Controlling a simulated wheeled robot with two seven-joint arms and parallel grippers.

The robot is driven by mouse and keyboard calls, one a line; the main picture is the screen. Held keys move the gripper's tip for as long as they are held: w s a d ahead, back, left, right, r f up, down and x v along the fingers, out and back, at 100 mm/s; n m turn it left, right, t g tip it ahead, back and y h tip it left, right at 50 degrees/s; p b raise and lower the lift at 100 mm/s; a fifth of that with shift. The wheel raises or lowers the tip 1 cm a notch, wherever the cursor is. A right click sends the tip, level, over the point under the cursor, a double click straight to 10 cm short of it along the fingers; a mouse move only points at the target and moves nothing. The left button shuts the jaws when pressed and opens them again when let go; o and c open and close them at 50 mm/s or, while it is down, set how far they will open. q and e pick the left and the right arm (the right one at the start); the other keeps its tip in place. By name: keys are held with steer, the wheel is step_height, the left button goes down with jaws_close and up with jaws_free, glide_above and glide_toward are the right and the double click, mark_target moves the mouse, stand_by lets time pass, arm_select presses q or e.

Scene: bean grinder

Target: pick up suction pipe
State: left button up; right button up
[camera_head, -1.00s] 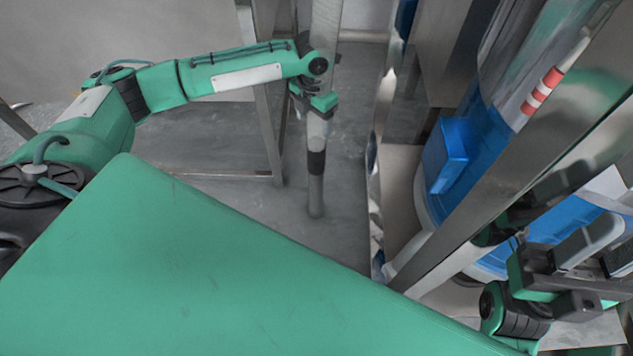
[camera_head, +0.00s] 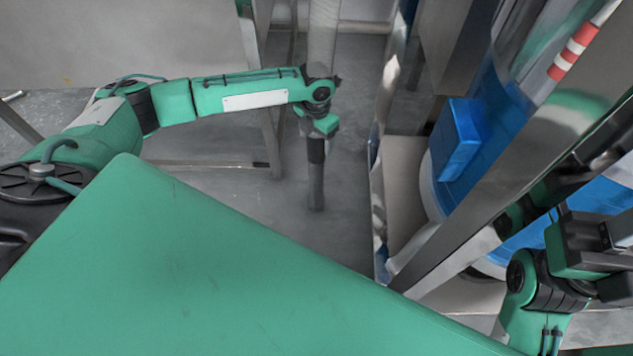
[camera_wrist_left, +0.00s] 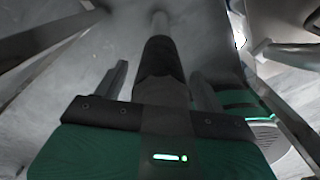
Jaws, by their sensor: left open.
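The suction pipe (camera_head: 316,190) is a long grey tube with a black band, standing about upright over the grey floor. My left gripper (camera_head: 318,128) is at the pipe, just above the black band. In the left wrist view, the left gripper (camera_wrist_left: 160,84) is open, with one finger on each side of the pipe. The pipe's dark band (camera_wrist_left: 162,58) shows between and beyond the fingers, and I cannot tell whether they touch it. My left wrist hides part of the pipe in the head view. My right gripper (camera_head: 598,238) is at the right edge, partly cut off.
A metal table (camera_head: 130,45) with legs stands at the back left. A shiny steel post (camera_head: 383,160) rises right of the pipe. A blue machine (camera_head: 475,150) and a slanted steel beam (camera_head: 475,215) fill the right side. Floor around the pipe's lower end is clear.

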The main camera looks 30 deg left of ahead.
arm_select(q)
steer(key=shift+c, duration=0.2)
jaws_close()
stand_by(0.4)
